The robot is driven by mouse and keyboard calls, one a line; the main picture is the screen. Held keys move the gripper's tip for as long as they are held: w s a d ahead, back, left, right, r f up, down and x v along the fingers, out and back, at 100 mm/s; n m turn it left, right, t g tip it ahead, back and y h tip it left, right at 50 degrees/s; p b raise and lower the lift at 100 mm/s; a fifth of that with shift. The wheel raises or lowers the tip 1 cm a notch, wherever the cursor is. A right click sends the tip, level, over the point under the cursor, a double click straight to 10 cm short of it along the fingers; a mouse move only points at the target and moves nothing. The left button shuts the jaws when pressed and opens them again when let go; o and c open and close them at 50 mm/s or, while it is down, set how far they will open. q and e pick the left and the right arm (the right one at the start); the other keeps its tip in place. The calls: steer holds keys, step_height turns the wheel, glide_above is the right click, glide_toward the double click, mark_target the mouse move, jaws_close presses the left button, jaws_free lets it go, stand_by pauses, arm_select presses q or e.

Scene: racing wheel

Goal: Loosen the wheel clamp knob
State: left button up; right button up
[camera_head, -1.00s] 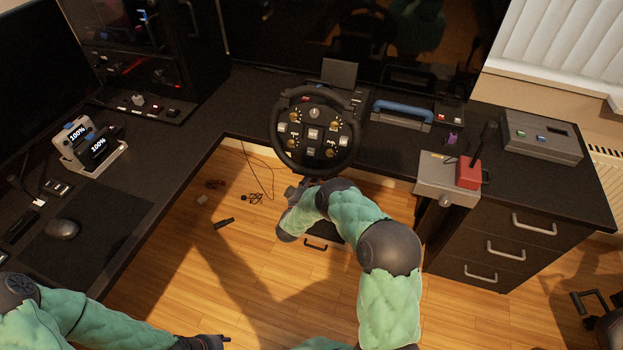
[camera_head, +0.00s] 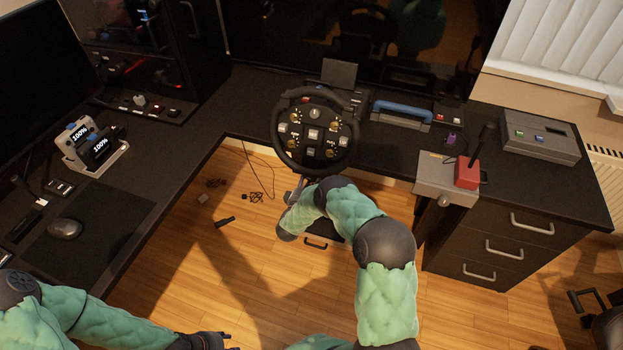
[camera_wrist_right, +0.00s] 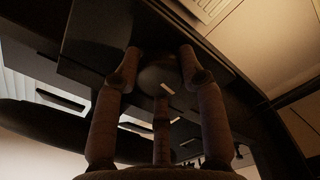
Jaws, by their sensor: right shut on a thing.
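The racing wheel (camera_head: 314,133) is black with several buttons and stands at the desk's front edge in the head view. My right arm reaches under the wheel, and its gripper is mostly hidden there. In the right wrist view the clamp knob (camera_wrist_right: 158,76) is dark and rounded with a pale mark, under the desk. My right gripper (camera_wrist_right: 160,60) is shut on the knob, with fingers on both sides of it. My left gripper (camera_head: 212,341) is at the bottom edge of the head view, away from the wheel. Its fingers are partly cut off.
The dark desk (camera_head: 250,100) wraps around the left and back. A grey shifter box with a red block (camera_head: 468,172) stands right of the wheel, above a drawer unit (camera_head: 515,225). Cables (camera_head: 256,197) lie on the wooden floor.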

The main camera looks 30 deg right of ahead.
steer(key=shift+w+a+r, duration=0.1)
steer(key=shift+w+r, duration=0.3)
steer(key=o, duration=1.1)
steer(key=shift+o, duration=0.2)
steer(key=shift+a+f, duration=0.1)
steer(key=shift+f, duration=0.15)
steer(key=shift+s, duration=0.15)
steer(key=shift+s+a+f, duration=0.1)
steer(key=shift+s+a, duration=0.25)
steer(key=shift+a, duration=0.05)
steer(key=v, duration=1)
steer(key=shift+s+a, duration=0.25)
steer(key=shift+s, duration=0.05)
